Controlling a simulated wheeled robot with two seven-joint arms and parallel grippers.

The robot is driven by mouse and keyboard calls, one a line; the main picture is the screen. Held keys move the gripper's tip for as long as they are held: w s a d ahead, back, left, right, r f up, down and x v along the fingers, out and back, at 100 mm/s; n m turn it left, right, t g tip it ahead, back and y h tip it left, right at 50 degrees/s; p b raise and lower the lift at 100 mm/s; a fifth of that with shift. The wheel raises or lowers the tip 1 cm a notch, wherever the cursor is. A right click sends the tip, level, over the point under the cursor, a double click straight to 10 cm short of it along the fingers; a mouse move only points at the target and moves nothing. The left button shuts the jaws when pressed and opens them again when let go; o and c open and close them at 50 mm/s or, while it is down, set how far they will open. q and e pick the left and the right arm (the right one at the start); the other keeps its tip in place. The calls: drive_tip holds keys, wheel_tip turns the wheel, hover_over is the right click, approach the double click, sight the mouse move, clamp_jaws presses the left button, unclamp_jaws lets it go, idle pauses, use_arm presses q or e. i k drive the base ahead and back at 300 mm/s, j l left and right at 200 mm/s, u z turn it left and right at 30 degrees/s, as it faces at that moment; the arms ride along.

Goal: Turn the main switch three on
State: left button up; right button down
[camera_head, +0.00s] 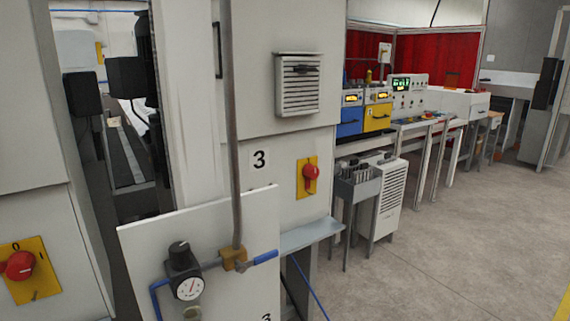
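A red rotary main switch (311,173) sits on a yellow plate (304,188) on the grey cabinet in the middle of the view. The switch's on or off position is too small to read. Another red rotary switch (19,265) on a yellow plate marked 0 and 1 is at the lower left, on a different cabinet. Neither of my grippers is in view.
A panel (225,220) with a pressure gauge (189,288), a black knob and a blue-handled valve (262,257) stands in front of the cabinet. A grey shelf (310,235) juts out below the switch. Open floor (450,250) lies to the right.

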sight(310, 171)
drive_tip(key=i+l, duration=0.1)
drive_tip(key=l, duration=0.95)
drive_tip(key=i+l, duration=0.15)
drive_tip(key=l, duration=0.35)
drive_tip(key=i+l, duration=0.3)
drive_tip(key=i, duration=0.2)
drive_tip(key=i+l, duration=0.3)
drive_tip(key=i, duration=0.2)
